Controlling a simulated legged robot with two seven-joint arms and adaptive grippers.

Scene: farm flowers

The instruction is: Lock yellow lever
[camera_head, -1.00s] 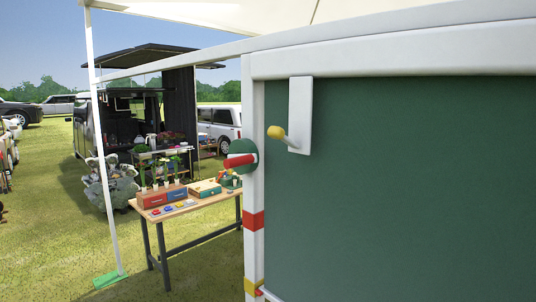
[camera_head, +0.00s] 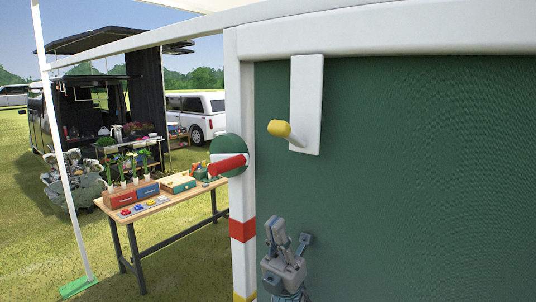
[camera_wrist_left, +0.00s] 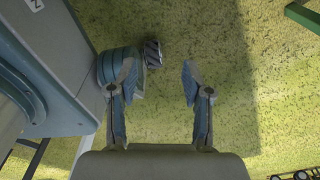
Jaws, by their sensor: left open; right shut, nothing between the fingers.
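The yellow lever (camera_head: 279,129) is a yellow-tipped handle sticking out to the left from a white plate (camera_head: 307,100) on the green panel. My right gripper (camera_head: 277,232) is in front of the green panel, below the lever and apart from it, pointing up, with its fingers shut and empty. My left gripper (camera_wrist_left: 160,80) shows in the left wrist view, open with its two fingers apart over grass, holding nothing. The left gripper is not in the head view.
The green panel (camera_head: 430,180) has a white frame (camera_head: 242,110) with a round green disc bearing a red handle (camera_head: 228,165) on its post. A wooden table (camera_head: 170,202) with drawers and plants stands to the left. Open grass lies around it.

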